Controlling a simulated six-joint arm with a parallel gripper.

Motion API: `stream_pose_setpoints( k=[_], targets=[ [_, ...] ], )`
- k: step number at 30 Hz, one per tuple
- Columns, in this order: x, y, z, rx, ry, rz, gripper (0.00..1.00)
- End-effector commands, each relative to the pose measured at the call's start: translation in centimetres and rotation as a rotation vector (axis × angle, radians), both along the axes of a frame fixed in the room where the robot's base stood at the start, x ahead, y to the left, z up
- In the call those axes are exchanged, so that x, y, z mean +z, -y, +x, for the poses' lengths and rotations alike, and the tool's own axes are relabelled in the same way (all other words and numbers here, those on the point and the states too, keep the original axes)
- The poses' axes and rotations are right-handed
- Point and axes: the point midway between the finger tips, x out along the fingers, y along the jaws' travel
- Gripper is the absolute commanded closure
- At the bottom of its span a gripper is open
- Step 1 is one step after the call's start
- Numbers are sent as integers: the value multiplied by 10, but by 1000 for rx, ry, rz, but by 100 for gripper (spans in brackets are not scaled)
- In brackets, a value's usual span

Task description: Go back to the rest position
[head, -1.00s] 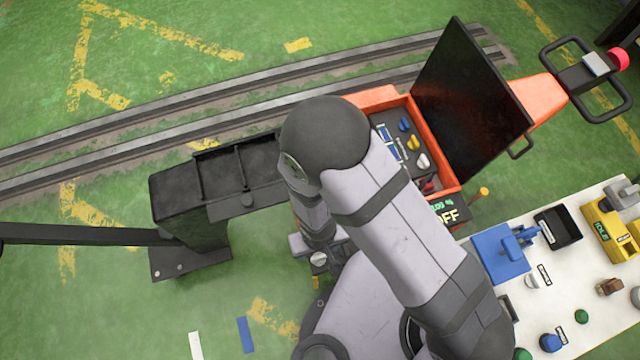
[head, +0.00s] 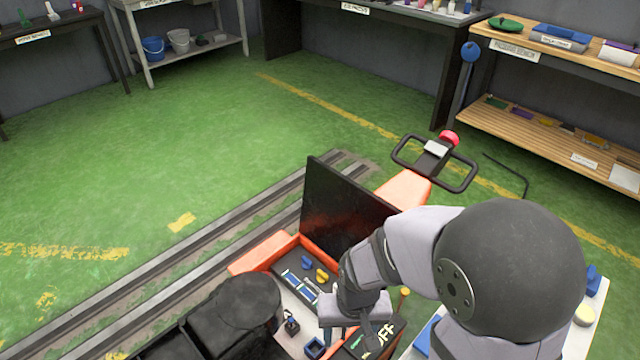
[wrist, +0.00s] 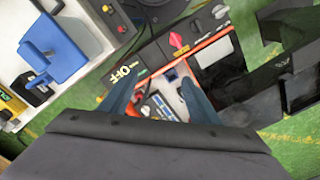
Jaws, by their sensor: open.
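My gripper (wrist: 160,98) shows in the wrist view with its two blue-grey fingers spread apart and nothing held between them. Beyond the fingers is the open orange control box (wrist: 209,38), with an OFF label beside it. In the head view my arm bends over the right side of this orange box (head: 251,262), with the wrist near its front right corner. My arm hides part of the box and most of the white table behind it. The fingertips are hard to make out in the head view.
The box's black lid (head: 340,212) stands open beside my arm. Rails (head: 200,262) cross the floor. A wooden shelf (head: 545,138) stands at the right.

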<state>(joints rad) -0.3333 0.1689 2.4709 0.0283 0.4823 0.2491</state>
Motion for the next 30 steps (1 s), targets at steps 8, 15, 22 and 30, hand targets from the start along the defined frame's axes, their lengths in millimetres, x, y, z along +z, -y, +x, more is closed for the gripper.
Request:
stream_pose_setpoints(
  k=[8,15,22,30],
  targets=[
    [54,68,-17,-48,-6,-14,44],
    [92,91,-31,-58,-16,-20,44],
    [132,91,-30,-57,-15,-20,44],
    [193,91,-30,-56,-15,-19,44]
  ],
)
